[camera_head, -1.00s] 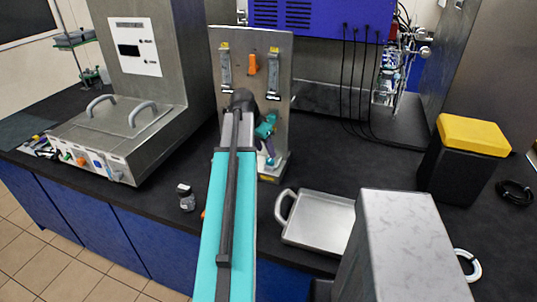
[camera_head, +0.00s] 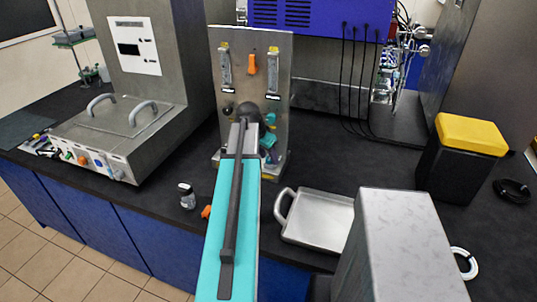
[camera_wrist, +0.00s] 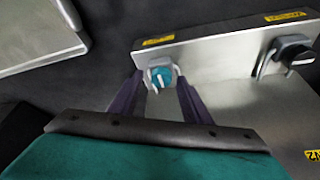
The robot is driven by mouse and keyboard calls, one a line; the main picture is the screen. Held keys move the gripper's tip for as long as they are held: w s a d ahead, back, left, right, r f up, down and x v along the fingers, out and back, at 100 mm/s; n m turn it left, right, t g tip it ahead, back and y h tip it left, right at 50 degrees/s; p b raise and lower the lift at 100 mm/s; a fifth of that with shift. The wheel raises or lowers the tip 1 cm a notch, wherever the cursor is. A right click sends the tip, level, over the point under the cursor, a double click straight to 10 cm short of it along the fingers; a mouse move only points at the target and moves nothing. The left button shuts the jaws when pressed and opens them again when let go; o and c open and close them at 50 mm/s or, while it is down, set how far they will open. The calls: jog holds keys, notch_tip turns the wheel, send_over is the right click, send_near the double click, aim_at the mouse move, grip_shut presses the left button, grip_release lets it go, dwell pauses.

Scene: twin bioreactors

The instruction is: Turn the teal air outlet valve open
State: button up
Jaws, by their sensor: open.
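The teal air outlet valve (camera_wrist: 161,77) is a small round teal knob with a pale handle, near the edge of the metal panel (camera_wrist: 225,45) in the wrist view. My gripper (camera_wrist: 160,82) is open, and its two dark purple fingers point at the valve, one on each side of it in the picture. I cannot tell whether the fingertips reach around it or touch it. In the head view my gripper is low in front of the upright panel (camera_head: 284,80), partly hidden by my arm. The valve is hard to tell apart from my teal gripper parts there.
The panel carries two flow meters and an orange part (camera_head: 273,60).

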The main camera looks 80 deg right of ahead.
jog(key=c, duration=1)
jog(key=shift+d+r, duration=0.1)
jog(key=shift+d, duration=0.1)
jog(key=shift+c, duration=0.2)
jog(key=shift+a, duration=0.1)
